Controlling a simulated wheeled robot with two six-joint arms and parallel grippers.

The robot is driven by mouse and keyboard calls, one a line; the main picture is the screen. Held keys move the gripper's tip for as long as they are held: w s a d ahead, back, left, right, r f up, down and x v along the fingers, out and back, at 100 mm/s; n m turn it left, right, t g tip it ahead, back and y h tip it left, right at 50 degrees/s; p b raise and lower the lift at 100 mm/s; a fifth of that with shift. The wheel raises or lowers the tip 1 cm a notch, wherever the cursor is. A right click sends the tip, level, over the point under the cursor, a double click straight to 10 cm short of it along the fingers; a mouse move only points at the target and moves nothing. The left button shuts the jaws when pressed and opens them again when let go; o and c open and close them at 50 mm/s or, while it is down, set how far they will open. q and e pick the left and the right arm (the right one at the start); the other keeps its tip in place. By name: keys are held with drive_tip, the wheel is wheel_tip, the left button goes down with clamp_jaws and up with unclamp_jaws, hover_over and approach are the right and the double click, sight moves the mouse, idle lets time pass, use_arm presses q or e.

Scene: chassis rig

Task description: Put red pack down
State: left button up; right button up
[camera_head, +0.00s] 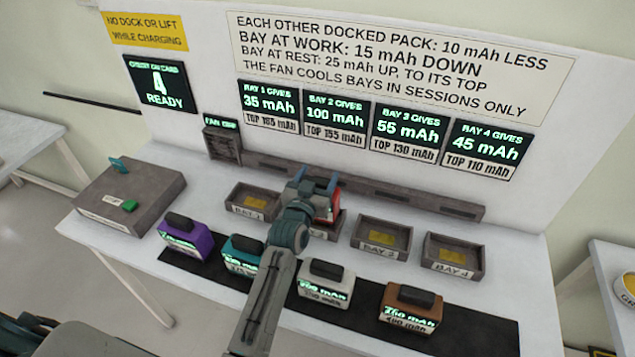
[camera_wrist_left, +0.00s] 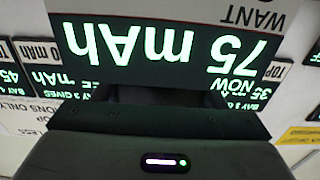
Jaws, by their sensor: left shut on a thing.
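The red pack (camera_head: 334,206) is held by my left gripper (camera_head: 314,190) at bay 2 (camera_head: 338,231), the second bay from the left. The gripper and arm hide most of the pack and much of this bay. I cannot tell whether the pack rests on the bay floor or hangs just above it. In the left wrist view the pack's display (camera_wrist_left: 165,45) reads 75 mAh NOW, upside down, with WANT beside it and the wanted figure cut off. My right gripper is not in view.
Bay 1 (camera_head: 232,210), bay 3 (camera_head: 358,247) and bay 4 (camera_head: 430,263) are empty. Purple (camera_head: 185,247), teal (camera_head: 229,262), white (camera_head: 318,293) and orange (camera_head: 391,319) packs stand on a black mat (camera_head: 468,331) in front. A grey box with a green button (camera_head: 130,206) stands left.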

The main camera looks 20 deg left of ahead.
use_arm(q)
wheel_tip(320, 180, down, 2)
drive_tip(key=shift+f, duration=0.1)
drive_tip(key=o, duration=1.8)
drive_tip(key=shift+f, duration=0.15)
